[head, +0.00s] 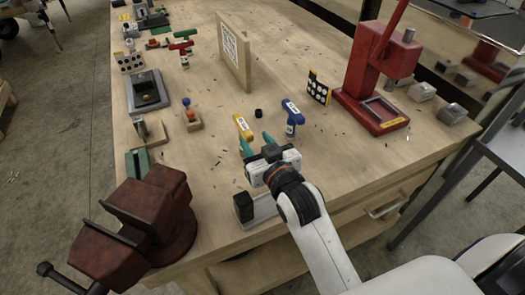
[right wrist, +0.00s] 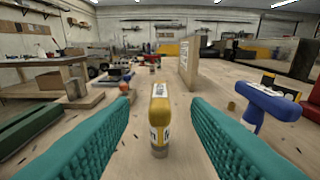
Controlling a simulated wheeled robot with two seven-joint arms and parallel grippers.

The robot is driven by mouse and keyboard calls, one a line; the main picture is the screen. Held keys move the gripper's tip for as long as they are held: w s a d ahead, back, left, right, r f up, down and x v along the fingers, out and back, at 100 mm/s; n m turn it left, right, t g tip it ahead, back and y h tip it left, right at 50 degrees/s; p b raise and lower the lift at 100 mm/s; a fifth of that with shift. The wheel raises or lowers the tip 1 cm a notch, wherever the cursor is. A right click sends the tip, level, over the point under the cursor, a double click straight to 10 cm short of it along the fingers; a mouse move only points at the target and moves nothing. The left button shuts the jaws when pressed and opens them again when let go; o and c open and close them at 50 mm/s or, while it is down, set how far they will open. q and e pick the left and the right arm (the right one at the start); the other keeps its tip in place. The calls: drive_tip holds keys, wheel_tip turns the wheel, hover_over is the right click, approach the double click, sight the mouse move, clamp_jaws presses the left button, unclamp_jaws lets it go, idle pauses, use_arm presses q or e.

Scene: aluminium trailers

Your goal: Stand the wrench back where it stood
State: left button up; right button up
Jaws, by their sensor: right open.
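A yellow T-handled tool (head: 243,126), which could be the wrench, stands upright on the wooden bench. It also shows upright in the right wrist view (right wrist: 159,120), with a pale label band low down. A blue T-handled tool (head: 292,112) stands to its right; it also shows in the right wrist view (right wrist: 258,102). I cannot tell for sure which is the wrench. My right gripper (head: 256,143) is open, its teal fingers pointing at the yellow tool. In the right wrist view the yellow tool shows between the fingers, apart from both. My left gripper is out of view.
A red press (head: 372,75) stands at right, a dark red vise (head: 145,220) at front left. A wooden upright panel (head: 232,52) stands behind. A small black cylinder (head: 258,113) lies between the two tools. Red and green tools (head: 182,42) stand farther back. Bare bench surrounds the yellow tool.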

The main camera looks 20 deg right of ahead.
drive_tip(key=shift+s+r, duration=0.15)
drive_tip(key=shift+s, duration=0.65)
drive_tip(key=shift+s+r, duration=0.1)
drive_tip(key=shift+s, duration=0.65)
